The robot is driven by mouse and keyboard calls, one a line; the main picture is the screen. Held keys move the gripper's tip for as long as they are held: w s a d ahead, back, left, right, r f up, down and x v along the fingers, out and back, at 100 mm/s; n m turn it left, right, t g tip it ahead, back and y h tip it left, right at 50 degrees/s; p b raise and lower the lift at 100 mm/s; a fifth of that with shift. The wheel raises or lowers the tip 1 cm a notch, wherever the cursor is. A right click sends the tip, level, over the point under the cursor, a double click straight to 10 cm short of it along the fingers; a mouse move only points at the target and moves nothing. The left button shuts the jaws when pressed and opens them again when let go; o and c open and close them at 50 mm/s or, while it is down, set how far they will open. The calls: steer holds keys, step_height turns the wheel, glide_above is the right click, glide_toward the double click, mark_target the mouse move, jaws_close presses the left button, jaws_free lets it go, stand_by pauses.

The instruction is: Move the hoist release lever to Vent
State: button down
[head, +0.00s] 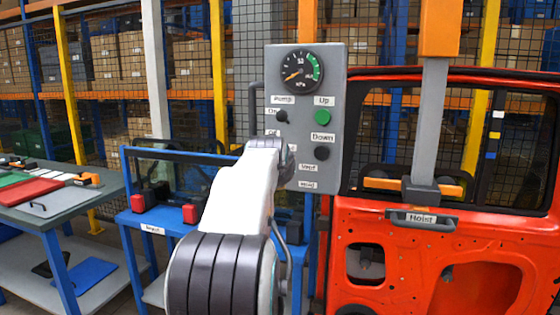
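The grey hoist control panel (335,110) stands upright in the middle of the head view. It bears a pressure gauge (301,66), a Pump switch (281,116), a green Up button (323,117) and a dark Down button (321,153). The Vent label (309,167) sits above the Hold label (308,185) low on the panel. The release lever cannot be made out; my white arm covers the panel's lower left. My gripper (285,160) is at the arm's far end, in front of the panel's lower left. Its fingers are hidden, and contact cannot be told.
A red car door (410,250) hangs at right under the hoist (421,219). A blue cart (150,226) with dark and red items is left of my arm. A workbench (60,207) with trays stands far left. Mesh fencing and shelves are behind.

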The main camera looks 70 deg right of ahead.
steer(key=shift+r+p, duration=0.15)
steer(key=shift+p, duration=0.2)
stand_by(0.3)
steer(key=c, duration=1)
jaws_free()
steer(key=shift+w, duration=0.1)
steer(key=shift+c, duration=0.2)
steer(key=v, duration=1.2)
